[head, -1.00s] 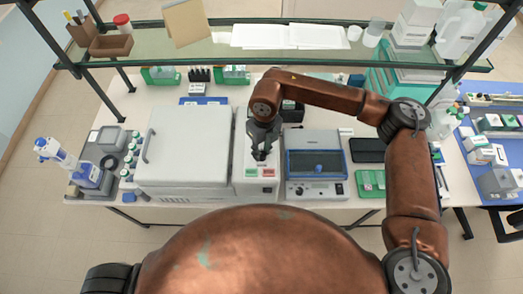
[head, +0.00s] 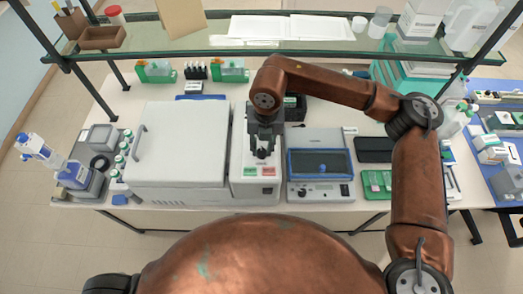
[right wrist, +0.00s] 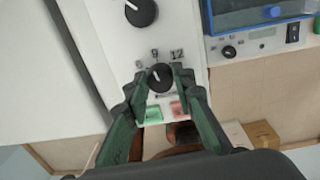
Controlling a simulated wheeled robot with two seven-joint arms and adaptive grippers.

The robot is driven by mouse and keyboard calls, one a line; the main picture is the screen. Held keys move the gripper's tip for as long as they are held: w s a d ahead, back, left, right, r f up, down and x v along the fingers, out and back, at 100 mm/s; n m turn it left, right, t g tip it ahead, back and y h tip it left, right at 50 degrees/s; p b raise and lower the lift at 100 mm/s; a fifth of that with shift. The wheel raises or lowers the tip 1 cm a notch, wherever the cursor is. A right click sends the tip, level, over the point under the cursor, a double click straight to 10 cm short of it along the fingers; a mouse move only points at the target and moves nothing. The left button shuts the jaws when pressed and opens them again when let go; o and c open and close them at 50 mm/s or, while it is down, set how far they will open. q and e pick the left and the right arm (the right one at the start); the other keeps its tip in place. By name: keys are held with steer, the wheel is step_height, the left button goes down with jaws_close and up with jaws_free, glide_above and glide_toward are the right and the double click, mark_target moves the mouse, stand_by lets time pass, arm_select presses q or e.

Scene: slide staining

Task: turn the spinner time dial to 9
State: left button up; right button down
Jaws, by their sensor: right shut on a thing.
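The spinner is a large white lidded box (head: 180,140) with a white control panel (head: 240,178) along its right side. In the right wrist view, the black time dial (right wrist: 160,77) is near the panel's front end, below the printed 9 and 12; another number at the left is partly hidden. Its white pointer mark looks aimed up, near the 9, but I cannot tell exactly. My right gripper (head: 263,153) is over the panel, its two fingers shut on the dial from both sides. The dial is mostly hidden in the head view. My left gripper is not in view.
A second black dial (right wrist: 140,12) is further back on the panel. Green (right wrist: 152,115) and red (right wrist: 178,109) buttons lie just in front of the time dial. A blue-windowed device (head: 319,163) stands close on the right. A glass shelf (head: 290,47) spans above the bench.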

mark_target(264, 151)
steer(key=shift+m+b, duration=0.65)
steer(key=shift+m, duration=0.45)
steer(key=c, duration=1.6)
jaws_free()
steer(key=shift+r, duration=0.1)
steer(key=r, duration=1.2)
steer(key=shift+s+d, duration=0.1)
steer(key=shift+d, duration=0.2)
steer(key=shift+f, duration=0.1)
